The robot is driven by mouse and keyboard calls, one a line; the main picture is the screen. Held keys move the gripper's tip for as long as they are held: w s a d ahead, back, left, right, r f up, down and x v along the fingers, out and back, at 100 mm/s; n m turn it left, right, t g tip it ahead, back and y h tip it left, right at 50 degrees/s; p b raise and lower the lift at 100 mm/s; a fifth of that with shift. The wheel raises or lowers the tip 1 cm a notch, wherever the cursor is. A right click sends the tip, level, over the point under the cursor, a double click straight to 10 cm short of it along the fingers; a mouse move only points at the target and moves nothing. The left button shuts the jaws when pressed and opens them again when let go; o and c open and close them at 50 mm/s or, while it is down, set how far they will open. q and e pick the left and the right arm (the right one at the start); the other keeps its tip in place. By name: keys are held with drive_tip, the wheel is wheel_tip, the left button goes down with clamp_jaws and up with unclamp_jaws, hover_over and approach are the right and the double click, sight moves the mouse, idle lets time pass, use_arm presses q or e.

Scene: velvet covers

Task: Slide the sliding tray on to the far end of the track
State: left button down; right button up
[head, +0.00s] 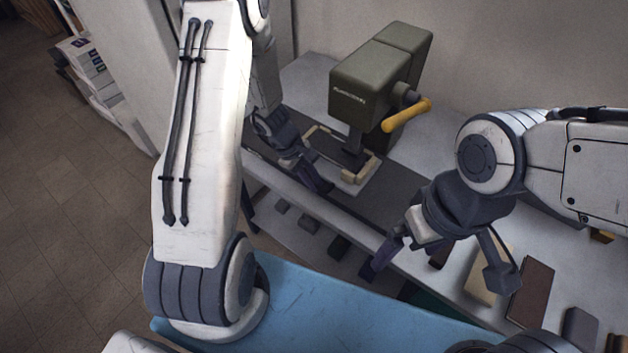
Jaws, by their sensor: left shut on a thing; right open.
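The sliding tray (358,174), a pale plate with cream edge pieces, sits on the dark track (395,208) below the head of an olive-green press (372,75). The press ram hides part of it. My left gripper (316,180) is shut at the tray's near left side, apparently on the tray; the exact contact is too small to see. The dark track runs along the bench and continues to the right, partly behind my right arm. My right gripper (442,275) is open and empty, fingers spread, over the bench's front edge, to the right of the tray.
A yellow lever (406,115) sticks out from the press toward the right. A cream panel (488,278), a brown panel (531,291) and a grey block (579,328) lie on the bench at right. Small blocks sit on a lower shelf. A blue surface (350,303) fills the front.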

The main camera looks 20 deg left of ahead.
sight(352, 210)
idle(0.4)
use_arm(q)
drive_tip(key=shift+s+d+f+b, duration=0.1)
drive_tip(key=shift+d+f+b, duration=0.05)
drive_tip(key=shift+d+b, duration=0.25)
drive_tip(key=d+b, duration=0.1)
drive_tip(key=d, duration=0.2)
drive_tip(key=s+d+b, duration=0.1)
drive_tip(key=d+b, duration=0.1)
drive_tip(key=s+d+b, duration=0.1)
drive_tip(key=d, duration=0.2)
drive_tip(key=shift+s+d+b, duration=0.2)
drive_tip(key=shift+d+b, duration=0.15)
drive_tip(key=shift+b, duration=0.05)
drive_tip(key=shift+s+d, duration=0.15)
drive_tip(key=shift+d, duration=0.1)
drive_tip(key=c, duration=0.8)
unclamp_jaws()
drive_tip(key=shift+d, duration=0.2)
drive_tip(key=shift+c, duration=0.2)
drive_tip(key=shift+a, duration=0.1)
